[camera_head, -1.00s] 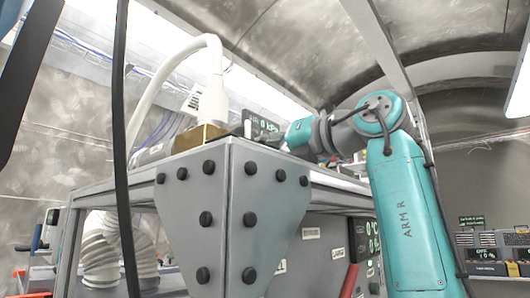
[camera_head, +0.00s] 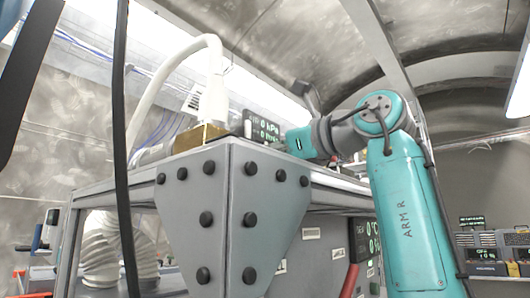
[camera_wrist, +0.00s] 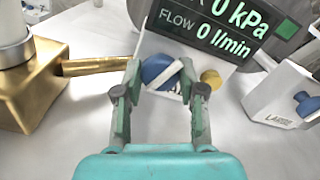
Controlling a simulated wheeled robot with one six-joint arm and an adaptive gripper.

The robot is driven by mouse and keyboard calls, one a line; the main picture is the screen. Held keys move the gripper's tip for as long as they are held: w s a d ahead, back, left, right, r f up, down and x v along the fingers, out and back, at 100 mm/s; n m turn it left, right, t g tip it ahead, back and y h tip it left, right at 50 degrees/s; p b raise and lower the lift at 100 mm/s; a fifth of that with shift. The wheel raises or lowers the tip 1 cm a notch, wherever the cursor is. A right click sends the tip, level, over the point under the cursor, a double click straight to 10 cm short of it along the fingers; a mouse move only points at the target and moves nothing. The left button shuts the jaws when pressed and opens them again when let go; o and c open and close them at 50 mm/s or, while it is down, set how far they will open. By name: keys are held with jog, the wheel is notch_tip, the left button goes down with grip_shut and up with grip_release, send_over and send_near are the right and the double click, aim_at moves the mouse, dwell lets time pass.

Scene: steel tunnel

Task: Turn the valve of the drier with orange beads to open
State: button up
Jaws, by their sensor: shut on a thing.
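In the wrist view my gripper (camera_wrist: 160,75) has its two fingers on either side of a blue knob (camera_wrist: 158,70) with a pale part. It is shut on this knob, which sits below a display (camera_wrist: 225,30) reading 0 kPa and FLOW 0 l/min. A yellow round part (camera_wrist: 211,77) is just right of the right finger. No orange beads show in either now view, so I cannot tell which drier the knob belongs to. In the head view the teal hand (camera_head: 300,143) is above the bench top, and its fingertips cannot be made out.
A brass block (camera_wrist: 32,85) with a brass pipe reaches close to the left finger. A white box (camera_wrist: 285,97) with another blue knob, labelled LARGE, stands at the right. In the head view a white hose (camera_head: 160,85) rises behind the metal bench corner (camera_head: 230,200).

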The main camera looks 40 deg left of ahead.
jog(key=shift+n, duration=1.5)
jog(key=o, duration=1.1)
jog(key=shift+o, duration=0.2)
jog(key=d, duration=0.8)
jog(key=s+d, duration=0.1)
jog(key=d, duration=0.3)
